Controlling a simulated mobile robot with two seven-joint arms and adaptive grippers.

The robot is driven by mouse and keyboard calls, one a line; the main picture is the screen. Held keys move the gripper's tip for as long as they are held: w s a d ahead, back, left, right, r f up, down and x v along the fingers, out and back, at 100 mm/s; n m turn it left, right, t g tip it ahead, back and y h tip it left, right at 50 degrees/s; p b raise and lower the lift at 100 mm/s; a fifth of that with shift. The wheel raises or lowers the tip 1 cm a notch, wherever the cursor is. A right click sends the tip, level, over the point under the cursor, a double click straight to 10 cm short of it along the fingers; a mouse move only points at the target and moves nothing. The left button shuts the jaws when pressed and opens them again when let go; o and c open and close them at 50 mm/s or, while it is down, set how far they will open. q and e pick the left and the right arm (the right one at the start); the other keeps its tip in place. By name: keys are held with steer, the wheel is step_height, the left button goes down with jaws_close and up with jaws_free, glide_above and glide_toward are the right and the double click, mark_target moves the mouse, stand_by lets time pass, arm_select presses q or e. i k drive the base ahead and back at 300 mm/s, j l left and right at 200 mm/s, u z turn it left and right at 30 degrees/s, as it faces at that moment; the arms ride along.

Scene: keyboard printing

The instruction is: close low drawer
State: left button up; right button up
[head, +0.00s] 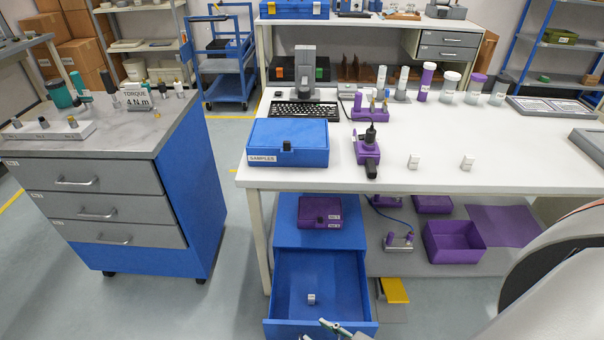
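The low drawer (320,328) is a blue drawer under the white worktable, pulled out toward me from a blue cabinet (290,236). A small white block (311,298) lies inside it. The tip of a gripper (338,328) with green on it shows at the bottom edge, in front of or over the drawer's front panel. It seems to belong to my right arm, which comes in from the right. Most of this gripper is cut off, so its opening is hidden. I cannot tell whether it touches the drawer. My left gripper is not in view.
A purple case (320,212) sits on the blue cabinet. A purple bin (453,242) stands on the lower shelf to the right. A grey drawer cart (150,165) with blue sides stands left, with open floor between it and the drawer. The white tabletop (440,195) overhangs behind.

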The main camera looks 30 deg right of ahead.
mark_target(337, 278)
steer(key=k+z, duration=0.15)
steer(key=z, duration=0.35)
steer(key=k+z, duration=0.2)
steer(key=z, duration=0.25)
steer(key=k+j, duration=0.3)
steer(key=i+l, duration=0.3)
steer(key=l, duration=0.1)
